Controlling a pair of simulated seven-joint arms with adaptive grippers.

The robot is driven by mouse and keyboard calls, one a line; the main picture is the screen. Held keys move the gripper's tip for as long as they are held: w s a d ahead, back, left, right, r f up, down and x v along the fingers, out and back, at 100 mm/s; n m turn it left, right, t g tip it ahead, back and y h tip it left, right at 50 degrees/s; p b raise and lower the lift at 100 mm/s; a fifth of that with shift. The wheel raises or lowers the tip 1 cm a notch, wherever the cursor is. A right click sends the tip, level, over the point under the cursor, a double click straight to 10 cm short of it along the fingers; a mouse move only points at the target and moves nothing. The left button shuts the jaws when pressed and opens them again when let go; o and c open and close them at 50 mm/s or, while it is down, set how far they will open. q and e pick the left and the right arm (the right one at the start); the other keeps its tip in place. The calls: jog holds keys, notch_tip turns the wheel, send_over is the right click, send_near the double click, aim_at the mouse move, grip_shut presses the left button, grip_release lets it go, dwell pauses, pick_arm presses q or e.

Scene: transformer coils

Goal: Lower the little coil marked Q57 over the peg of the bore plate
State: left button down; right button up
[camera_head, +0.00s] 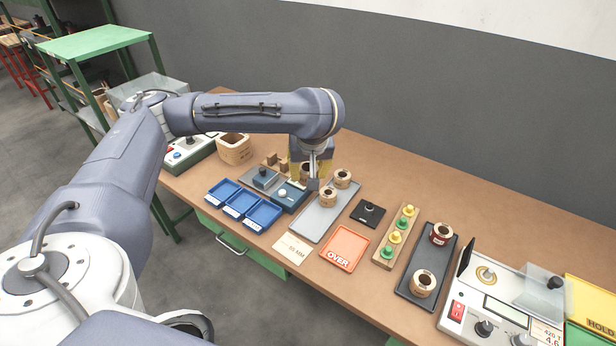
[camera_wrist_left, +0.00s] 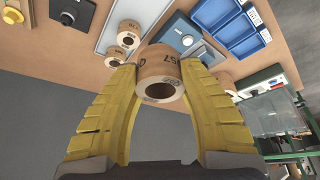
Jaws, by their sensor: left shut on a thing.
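My left gripper (camera_head: 313,178) is shut on a small tan coil with a dark bore. In the left wrist view this coil (camera_wrist_left: 160,68) sits between the two yellow fingers, and black lettering that includes 57 shows on its side. In the head view the gripper hangs over the back middle of the bench, just left of the grey tray's coils, and mostly hides the held coil. A teal block with a white knob (camera_head: 289,194) lies just below-left of it. A black plate with a small round post (camera_head: 368,212) lies to the right; I cannot tell which is the bore plate.
The grey tray (camera_head: 309,232) holds two coils (camera_head: 343,178). Blue bins (camera_head: 242,205), an orange OVER mat (camera_head: 345,249), a wooden strip of coloured pegs (camera_head: 396,236), a dark tray with two coils (camera_head: 414,290) and a meter (camera_head: 490,301) surround it. Bare bench shows along the back.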

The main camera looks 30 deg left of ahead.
pick_arm(q)
send_over(370, 204)
jog(key=shift+g, duration=0.3)
jog(key=f, duration=0.9)
jog(key=shift+s+d+f, duration=0.15)
jog(key=shift+s+f, duration=0.1)
jog(key=shift+f, duration=0.05)
jog(key=shift+w+a+f, duration=0.1)
jog(key=shift+w+a, duration=0.1)
jog(key=shift+w, duration=0.1)
jog(key=shift+d+f+h, duration=0.15)
jog(key=shift+f+h, duration=0.15)
jog(key=shift+f, duration=1.9)
jog(key=shift+f, duration=0.4)
jog(key=shift+f, duration=1.35)
